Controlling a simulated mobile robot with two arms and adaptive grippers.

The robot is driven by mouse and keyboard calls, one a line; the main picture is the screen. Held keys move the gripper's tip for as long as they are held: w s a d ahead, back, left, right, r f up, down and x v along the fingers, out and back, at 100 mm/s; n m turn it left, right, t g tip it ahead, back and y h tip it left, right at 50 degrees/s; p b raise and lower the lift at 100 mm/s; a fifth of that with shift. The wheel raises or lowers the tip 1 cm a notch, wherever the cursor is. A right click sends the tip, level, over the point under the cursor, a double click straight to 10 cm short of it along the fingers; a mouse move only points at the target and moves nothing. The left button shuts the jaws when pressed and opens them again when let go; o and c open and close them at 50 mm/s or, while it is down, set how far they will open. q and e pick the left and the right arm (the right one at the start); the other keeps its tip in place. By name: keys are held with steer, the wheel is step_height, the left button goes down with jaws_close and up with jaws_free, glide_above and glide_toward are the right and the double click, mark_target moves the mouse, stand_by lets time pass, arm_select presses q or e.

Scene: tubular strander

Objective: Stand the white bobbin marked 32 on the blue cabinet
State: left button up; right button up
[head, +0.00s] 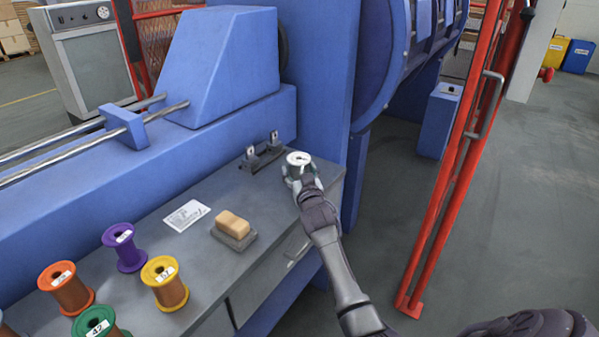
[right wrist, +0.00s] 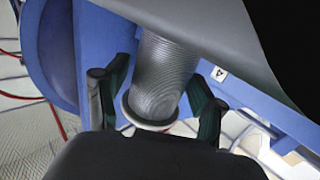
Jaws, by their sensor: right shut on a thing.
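The white bobbin (head: 298,158) is at the right end of the grey bench top, upright, its pale top flange facing up; its number is too small to read. In the right wrist view its ribbed silver-grey winding (right wrist: 165,75) and one flange show between the two fingers. My right gripper (head: 301,181) is shut on it from the near side; it also shows in the right wrist view (right wrist: 158,98). I cannot tell whether the bobbin touches the bench. A small blue cabinet (head: 438,122) stands on the floor beyond, to the right. My left gripper is not in view.
The grey bench (head: 152,252) holds orange (head: 66,288), purple (head: 124,248), yellow (head: 166,284) and green (head: 96,324) bobbins, a tan block (head: 232,224), a card (head: 186,215) and a small bracket (head: 262,153). A red post frame (head: 450,190) stands right of the bench. Floor beyond is clear.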

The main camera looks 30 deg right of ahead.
steer(key=o, duration=1.3)
steer(key=shift+f, duration=0.1)
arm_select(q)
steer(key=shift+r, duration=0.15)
arm_select(e)
steer(key=o, duration=0.4)
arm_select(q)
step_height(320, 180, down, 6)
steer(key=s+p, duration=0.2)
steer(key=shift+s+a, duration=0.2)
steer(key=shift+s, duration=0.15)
arm_select(e)
steer(key=v, duration=1.2)
